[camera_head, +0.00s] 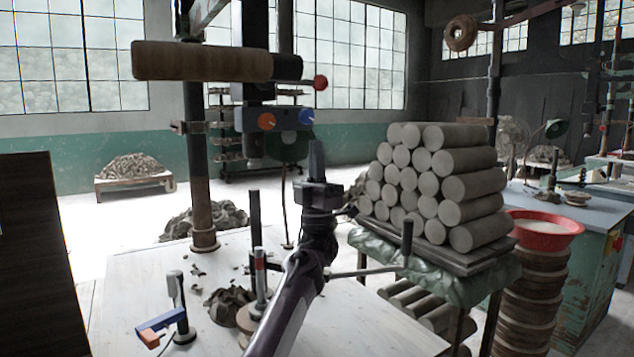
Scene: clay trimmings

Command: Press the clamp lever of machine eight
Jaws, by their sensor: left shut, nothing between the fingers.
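A machine with a dark column (197,140) stands at the wooden table. It carries a grey box with an orange knob (267,121) and a blue knob (307,117), and a red ball knob (320,82) above. A metal rod with an upright black handle (407,237) sticks out to the right, its inner end hidden behind my left arm. No number or label is readable, so I cannot tell which part is the clamp lever. My left gripper (317,150) is shut and empty, pointing up, below the box in the picture and left of the black handle. My right gripper is not in view.
The wooden table (370,325) holds clay trimmings (228,302), an orange and blue tool (160,325) and upright posts. Stacked clay cylinders (470,185) stand at right on a cloth-covered stand (440,284). A red basin (543,230) tops a pile of discs.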

